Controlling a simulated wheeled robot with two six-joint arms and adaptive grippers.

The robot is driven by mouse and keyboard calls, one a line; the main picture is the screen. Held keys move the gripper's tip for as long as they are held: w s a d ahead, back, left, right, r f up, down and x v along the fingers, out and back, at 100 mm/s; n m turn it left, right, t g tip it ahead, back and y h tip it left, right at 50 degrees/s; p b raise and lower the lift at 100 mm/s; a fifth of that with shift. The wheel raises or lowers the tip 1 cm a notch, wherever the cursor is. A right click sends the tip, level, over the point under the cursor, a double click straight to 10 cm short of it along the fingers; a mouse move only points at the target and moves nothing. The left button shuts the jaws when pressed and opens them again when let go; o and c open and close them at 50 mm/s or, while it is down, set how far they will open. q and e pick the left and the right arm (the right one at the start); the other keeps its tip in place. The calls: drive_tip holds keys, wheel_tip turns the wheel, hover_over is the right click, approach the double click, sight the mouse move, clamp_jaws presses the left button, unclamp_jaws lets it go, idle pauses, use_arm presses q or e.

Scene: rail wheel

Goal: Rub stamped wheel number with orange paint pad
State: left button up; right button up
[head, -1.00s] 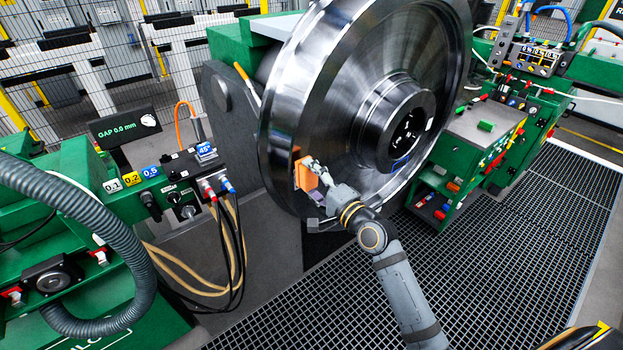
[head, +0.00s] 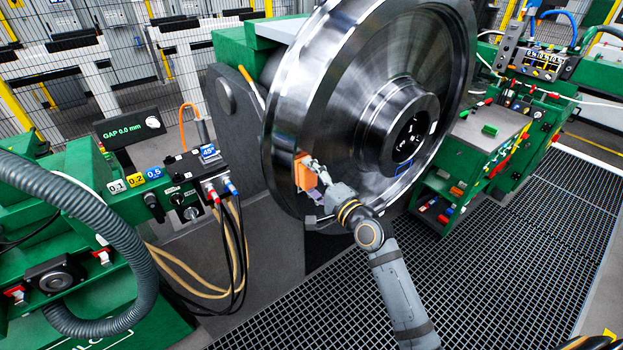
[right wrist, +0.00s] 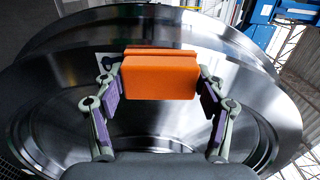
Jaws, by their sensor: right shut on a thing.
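The large shiny steel wheel (head: 285,128) stands upright in the green machine in the head view. My right gripper (head: 313,176) is at the lower left part of its face, shut on the orange paint pad (head: 303,172). In the right wrist view the orange pad (right wrist: 160,77) sits between the two fingers of the right gripper (right wrist: 162,88), with the wheel (right wrist: 50,105) right behind it. The pad appears against or very close to the wheel; exact contact cannot be told. The stamped number is not readable, and the spot behind the pad is hidden. My left gripper is not in view.
A green machine panel with a gap display (head: 128,127) and a grey hose (head: 75,200) is on the left. A green tool cart (head: 465,165) stands right of the wheel. Dark floor grating (head: 500,260) lies clear in front.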

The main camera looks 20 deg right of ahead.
sight(302, 193)
drive_tip(key=shift+f+b, duration=1.55)
drive_tip(key=shift+f, duration=0.5)
wheel_tip(302, 193, down, 4)
drive_tip(key=b, duration=0.3)
wheel_tip(302, 193, up, 9)
drive_tip(key=p, duration=0.8)
drive_tip(key=shift+f, duration=0.35)
drive_tip(key=shift+s+d+f, duration=0.1)
drive_tip(key=shift+s+d, duration=0.1)
drive_tip(key=shift+s, duration=0.3)
drive_tip(key=shift+p+v, duration=0.7)
drive_tip(key=shift+v, duration=1.7)
